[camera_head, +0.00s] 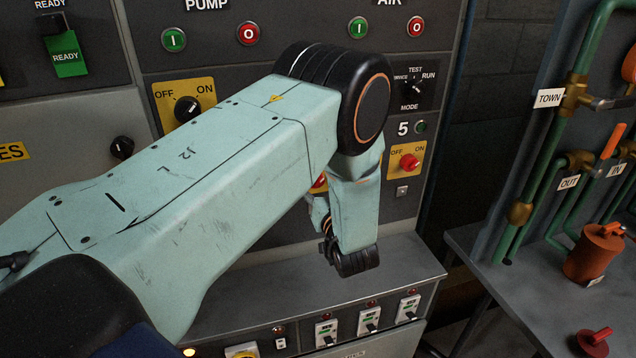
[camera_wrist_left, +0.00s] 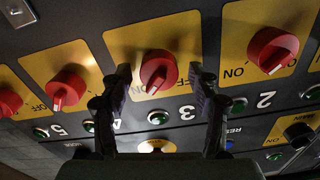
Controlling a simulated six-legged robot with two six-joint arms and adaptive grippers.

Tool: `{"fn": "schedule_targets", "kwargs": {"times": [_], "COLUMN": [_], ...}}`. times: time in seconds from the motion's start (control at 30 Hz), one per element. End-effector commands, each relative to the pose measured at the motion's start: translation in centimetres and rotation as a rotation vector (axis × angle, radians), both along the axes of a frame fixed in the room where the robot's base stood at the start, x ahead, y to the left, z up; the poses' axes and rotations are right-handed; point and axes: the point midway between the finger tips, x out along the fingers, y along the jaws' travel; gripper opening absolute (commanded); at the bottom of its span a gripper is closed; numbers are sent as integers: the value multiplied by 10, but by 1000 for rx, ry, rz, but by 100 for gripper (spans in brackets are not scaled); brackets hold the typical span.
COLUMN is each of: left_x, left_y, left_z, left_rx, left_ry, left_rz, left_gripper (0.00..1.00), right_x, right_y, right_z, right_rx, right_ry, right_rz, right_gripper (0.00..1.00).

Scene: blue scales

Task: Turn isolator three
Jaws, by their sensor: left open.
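In the left wrist view, which looks at the panel upside down, isolator three's red knob (camera_wrist_left: 158,72) sits on a yellow plate (camera_wrist_left: 180,28), in line with the label 3 (camera_wrist_left: 187,112). Its white-marked pointer tilts down and slightly left in that view. My left gripper (camera_wrist_left: 160,80) is open, with one dark finger on each side of the knob. No finger visibly touches it; how far the tips reach along it is hard to tell. In the head view my left arm hides isolator three and the fingers. My right gripper is out of view.
Similar red knobs flank it: two (camera_wrist_left: 270,50) and four (camera_wrist_left: 68,88). Isolator five (camera_head: 409,162) shows right of my arm in the head view. A ledge (camera_head: 300,275) with breaker switches (camera_head: 368,322) lies below. Pipes and valves (camera_head: 575,95) stand at the right.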

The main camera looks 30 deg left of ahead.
Motion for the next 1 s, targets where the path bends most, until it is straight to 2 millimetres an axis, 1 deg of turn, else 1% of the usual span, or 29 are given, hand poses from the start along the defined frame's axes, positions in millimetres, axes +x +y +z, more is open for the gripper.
{"fn": "schedule_targets", "kwargs": {"times": [0.17,0.8,1.0], "left_x": [0,0,0], "left_y": [0,0,0], "left_z": [0,0,0], "left_rx": [0,0,-9], "left_ry": [0,0,-11], "left_rz": [-1,0,0], "left_gripper": [61,7,7], "right_x": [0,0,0], "right_y": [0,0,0], "right_z": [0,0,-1], "right_rx": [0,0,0], "right_ry": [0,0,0], "right_rz": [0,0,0], "right_gripper": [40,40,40]}}
